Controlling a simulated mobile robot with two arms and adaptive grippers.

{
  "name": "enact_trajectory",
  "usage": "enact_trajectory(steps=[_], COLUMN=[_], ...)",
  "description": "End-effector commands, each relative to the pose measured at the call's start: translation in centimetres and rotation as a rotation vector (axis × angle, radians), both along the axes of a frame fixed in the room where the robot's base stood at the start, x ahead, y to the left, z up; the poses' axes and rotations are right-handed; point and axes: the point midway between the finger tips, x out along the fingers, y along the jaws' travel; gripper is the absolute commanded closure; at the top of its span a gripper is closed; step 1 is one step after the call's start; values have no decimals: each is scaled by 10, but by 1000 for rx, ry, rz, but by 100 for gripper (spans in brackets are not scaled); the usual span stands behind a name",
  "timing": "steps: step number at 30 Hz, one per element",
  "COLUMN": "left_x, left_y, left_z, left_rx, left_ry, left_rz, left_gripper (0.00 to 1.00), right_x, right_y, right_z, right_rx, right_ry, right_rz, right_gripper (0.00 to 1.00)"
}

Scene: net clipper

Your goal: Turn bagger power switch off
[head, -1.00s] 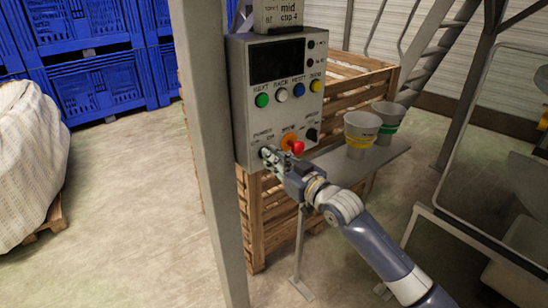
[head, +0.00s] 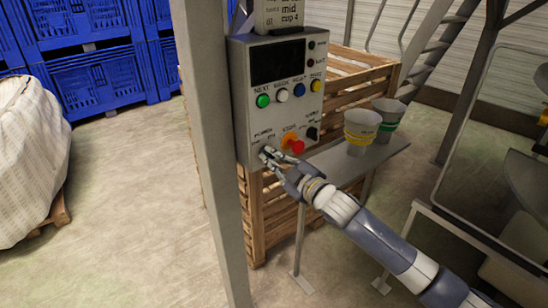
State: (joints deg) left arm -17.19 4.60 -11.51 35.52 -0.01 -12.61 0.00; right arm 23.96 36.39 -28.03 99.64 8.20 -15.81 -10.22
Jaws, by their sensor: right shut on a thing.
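The grey control box (head: 242,95) is fixed beside a grey post. It has a dark screen, a row of coloured buttons and a red stop knob (head: 297,146) on an orange-yellow base. A label reading like "power" (head: 264,135) is at its lower left. The power switch is under my right gripper's fingertips and is mostly hidden. My right gripper (head: 267,154) is at that lower left corner, its fingers closed around what appears to be the switch knob. My left gripper is not in view.
A small grey shelf (head: 335,170) with two cups, one yellow-banded (head: 360,132) and one green-banded (head: 389,118), is right of the box. A wooden crate (head: 262,215) stands behind. The grey post (head: 212,160) is close on the left.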

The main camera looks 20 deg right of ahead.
Motion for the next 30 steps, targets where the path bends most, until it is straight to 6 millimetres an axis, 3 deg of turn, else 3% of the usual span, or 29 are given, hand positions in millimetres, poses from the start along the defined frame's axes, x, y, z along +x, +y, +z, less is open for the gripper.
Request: enact_trajectory(steps=[16, 19, 30], left_x=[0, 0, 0], left_y=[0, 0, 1], left_z=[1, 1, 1], left_rx=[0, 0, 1], left_ry=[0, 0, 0], left_rz=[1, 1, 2], left_gripper=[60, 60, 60], right_x=[0, 0, -1], right_y=[0, 0, 0], right_z=[0, 0, 0], right_rx=[-27, -27, -24], right_ry=[-11, -11, -9], right_rz=[1, 1, 0], right_gripper=[100, 73, 71])
